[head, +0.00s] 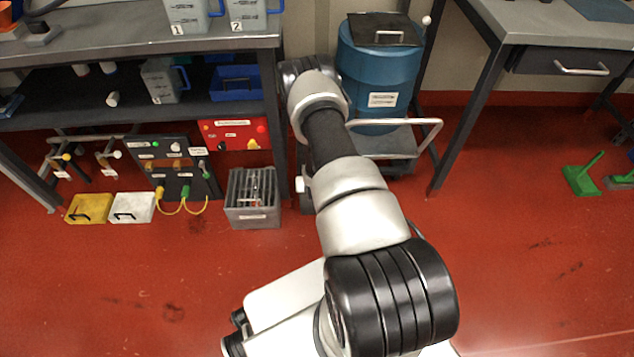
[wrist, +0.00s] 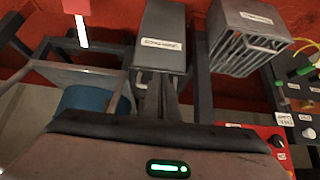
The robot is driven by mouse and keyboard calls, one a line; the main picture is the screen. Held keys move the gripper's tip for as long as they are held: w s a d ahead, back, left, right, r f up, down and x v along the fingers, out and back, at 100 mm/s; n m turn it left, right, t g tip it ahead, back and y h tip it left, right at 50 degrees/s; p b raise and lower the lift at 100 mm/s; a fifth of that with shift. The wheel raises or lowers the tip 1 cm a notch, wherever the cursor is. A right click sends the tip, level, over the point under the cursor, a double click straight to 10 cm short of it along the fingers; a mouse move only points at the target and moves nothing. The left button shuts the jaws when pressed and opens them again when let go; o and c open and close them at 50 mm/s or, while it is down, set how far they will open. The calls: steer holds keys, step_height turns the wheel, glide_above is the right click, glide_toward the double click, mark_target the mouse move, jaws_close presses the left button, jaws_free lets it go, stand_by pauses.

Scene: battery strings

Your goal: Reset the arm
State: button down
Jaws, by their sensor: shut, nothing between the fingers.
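My arm (head: 355,200) reaches forward from the bottom of the head view towards the gap between the left bench and the blue drum. My gripper is hidden behind the arm links there. In the wrist view my gripper (wrist: 162,82) shows at the lower middle with its two narrow fingers together and nothing between them. A grey labelled box (wrist: 160,42) lies beyond the fingertips in that view. I cannot tell whether they touch it.
A blue drum (head: 385,70) stands on a trolley right of my arm. A slotted grey crate (head: 252,200), a control panel (head: 172,165) and yellow (head: 88,208) and white (head: 133,208) trays are left, by the bench (head: 130,48). Red floor (head: 540,260) at right is mostly clear.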

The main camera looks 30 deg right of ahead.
steer(key=shift+s+a, duration=0.15)
steer(key=shift+s, duration=0.15)
steer(key=w+a+r+n+y, duration=0.1)
steer(key=w+a+r, duration=0.15)
steer(key=r, duration=0.85)
steer(key=w+a+r, duration=0.1)
steer(key=a+r, duration=0.2)
steer(key=r, duration=0.9)
steer(key=w+a+r+n+y, duration=0.1)
steer(key=w+a+r, duration=0.15)
steer(key=r, duration=0.85)
steer(key=s+a+r+n, duration=0.1)
steer(key=s+a+r, duration=0.3)
steer(key=s+r, duration=0.45)
steer(key=s+a+r, duration=0.3)
steer(key=s+r, duration=0.3)
steer(key=r, duration=0.5)
steer(key=s+a+r+n+g+y, duration=0.1)
steer(key=s+a+r, duration=0.1)
steer(key=s, duration=0.7)
steer(key=s+a+r+n, duration=0.1)
steer(key=s+a+r, duration=0.15)
steer(key=s, duration=0.65)
step_height(320, 180, up, 28)
steer(key=p, duration=2.8)
steer(key=shift+d+r, duration=0.15)
steer(key=shift+d, duration=0.1)
